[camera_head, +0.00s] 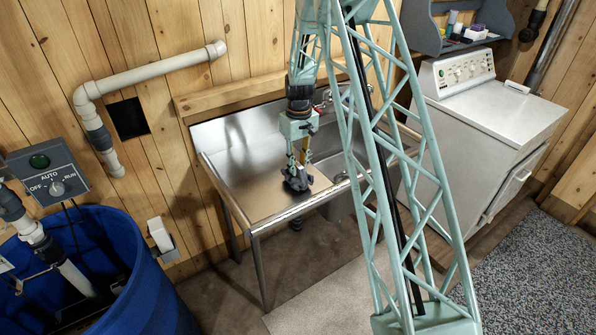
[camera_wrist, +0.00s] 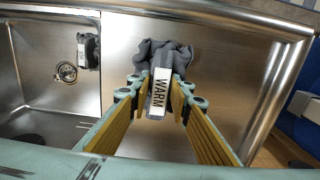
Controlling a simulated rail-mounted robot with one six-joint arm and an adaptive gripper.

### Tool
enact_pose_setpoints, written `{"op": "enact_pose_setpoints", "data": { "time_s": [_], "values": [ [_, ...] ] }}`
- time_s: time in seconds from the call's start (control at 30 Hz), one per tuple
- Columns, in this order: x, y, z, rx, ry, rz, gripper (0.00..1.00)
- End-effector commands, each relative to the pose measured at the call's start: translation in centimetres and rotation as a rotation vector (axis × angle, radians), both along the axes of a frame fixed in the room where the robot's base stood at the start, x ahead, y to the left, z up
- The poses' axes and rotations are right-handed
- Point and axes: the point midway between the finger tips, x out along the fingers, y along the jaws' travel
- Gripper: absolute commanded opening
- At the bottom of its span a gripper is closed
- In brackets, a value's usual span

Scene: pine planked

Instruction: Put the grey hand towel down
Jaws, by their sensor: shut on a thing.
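The sink basin (camera_wrist: 40,65) with its drain lies beside the drainboard. A white washer-like machine (camera_head: 490,115) stands right, a blue barrel (camera_head: 150,290) left. Drainboard around the towel is clear.

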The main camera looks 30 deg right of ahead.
Motion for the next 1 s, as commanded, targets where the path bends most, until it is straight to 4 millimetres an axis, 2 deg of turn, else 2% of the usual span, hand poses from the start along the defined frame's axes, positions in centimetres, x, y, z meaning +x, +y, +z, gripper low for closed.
{"op": "enact_pose_setpoints", "data": {
  "time_s": [0.23,0.73,0.77,0.8,0.9,1.0],
  "values": [
    [0.0,0.0,-1.8,0.000,0.000,0.000,0.07],
    [0.0,0.0,-2.3,0.000,0.000,0.000,0.07],
    [0.0,0.0,-2.3,0.000,0.000,0.000,0.19],
    [0.0,0.0,-2.3,0.000,0.000,0.000,0.23],
    [0.0,0.0,-2.3,0.000,0.000,0.000,0.32],
    [0.0,0.0,-2.3,0.000,0.000,0.000,0.32]
  ]
}}
